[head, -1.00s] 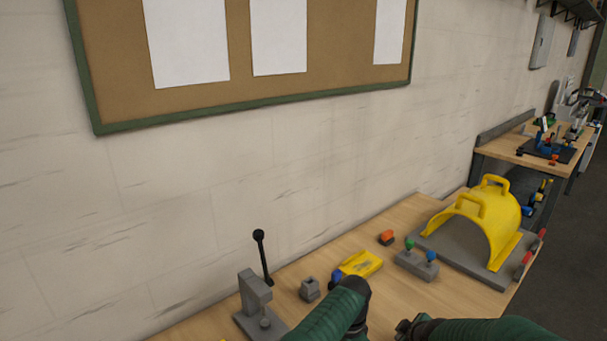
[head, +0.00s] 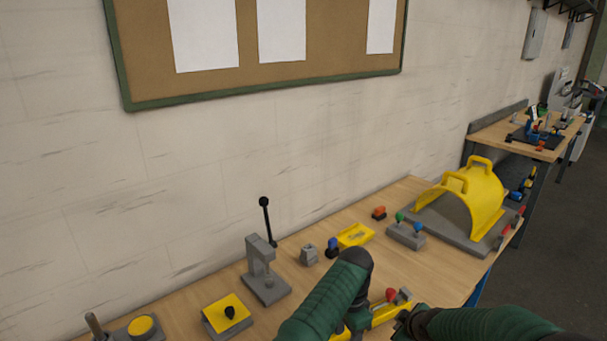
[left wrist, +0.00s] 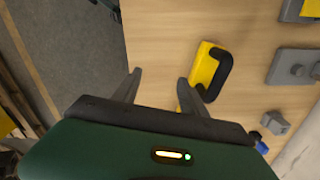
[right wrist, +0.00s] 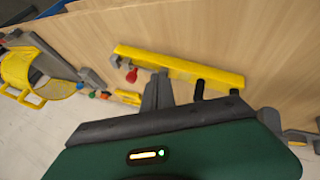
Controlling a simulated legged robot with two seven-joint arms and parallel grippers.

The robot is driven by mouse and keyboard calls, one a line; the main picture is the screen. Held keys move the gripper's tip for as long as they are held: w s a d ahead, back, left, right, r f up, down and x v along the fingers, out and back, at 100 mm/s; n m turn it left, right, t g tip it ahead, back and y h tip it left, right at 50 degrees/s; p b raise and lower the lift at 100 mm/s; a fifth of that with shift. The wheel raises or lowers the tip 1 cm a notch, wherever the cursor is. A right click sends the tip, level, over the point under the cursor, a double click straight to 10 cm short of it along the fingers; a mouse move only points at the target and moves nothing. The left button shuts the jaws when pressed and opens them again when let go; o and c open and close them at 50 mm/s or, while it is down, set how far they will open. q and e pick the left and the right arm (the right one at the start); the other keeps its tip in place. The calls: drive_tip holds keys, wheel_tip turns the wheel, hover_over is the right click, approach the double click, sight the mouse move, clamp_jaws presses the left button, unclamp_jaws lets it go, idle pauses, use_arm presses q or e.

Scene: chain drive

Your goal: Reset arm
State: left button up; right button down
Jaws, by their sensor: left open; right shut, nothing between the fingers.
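My left gripper (left wrist: 157,88) is open and empty over the bench in the left wrist view. A yellow block with a black handle (left wrist: 205,68) lies just right of its fingers. My right gripper (right wrist: 157,92) is shut and empty in the right wrist view. Its tips are close to a long yellow bar (right wrist: 190,68) with a red knob (right wrist: 131,76); I cannot tell whether they touch. In the head view both my forearms reach in from below, and my left one partly hides the yellow bar (head: 385,315).
On the bench stand a grey lever press (head: 262,272), a yellow-topped block with a black knob (head: 227,314), a small grey block (head: 309,255), a yellow fixture (head: 355,235), a grey block with green and blue knobs (head: 406,235) and a yellow guard (head: 475,197). The wall is behind.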

use_arm(q)
drive_tip(key=s+a+r+n+t, duration=0.1)
drive_tip(key=s+a+n, duration=0.2)
drive_tip(key=a, duration=0.6)
drive_tip(key=s+a+r+n, duration=0.15)
drive_tip(key=a+n, duration=0.25)
drive_tip(key=a, duration=0.5)
drive_tip(key=s+a+f+n, duration=0.1)
drive_tip(key=s+a+n, duration=0.2)
drive_tip(key=s+a, duration=0.3)
drive_tip(key=s+a+f+n+t, duration=0.1)
drive_tip(key=s+a, duration=0.5)
drive_tip(key=s, duration=0.8)
drive_tip(key=shift+s+a+f+n+t, duration=0.2)
drive_tip(key=shift+f+n+t, duration=0.1)
drive_tip(key=shift+f+n, duration=0.6)
use_arm(e)
drive_tip(key=s+a+m+g, duration=0.2)
drive_tip(key=s+m, duration=0.2)
drive_tip(key=s, duration=1)
drive_tip(key=s+a+m+g, duration=0.2)
drive_tip(key=s+m, duration=0.3)
drive_tip(key=s, duration=0.9)
drive_tip(key=shift+a+r+g, duration=0.15)
drive_tip(key=shift+a+g, duration=0.25)
drive_tip(key=shift+a, duration=0.45)
use_arm(q)
drive_tip(key=shift+a+r, duration=0.15)
use_arm(e)
drive_tip(key=shift+a, duration=0.15)
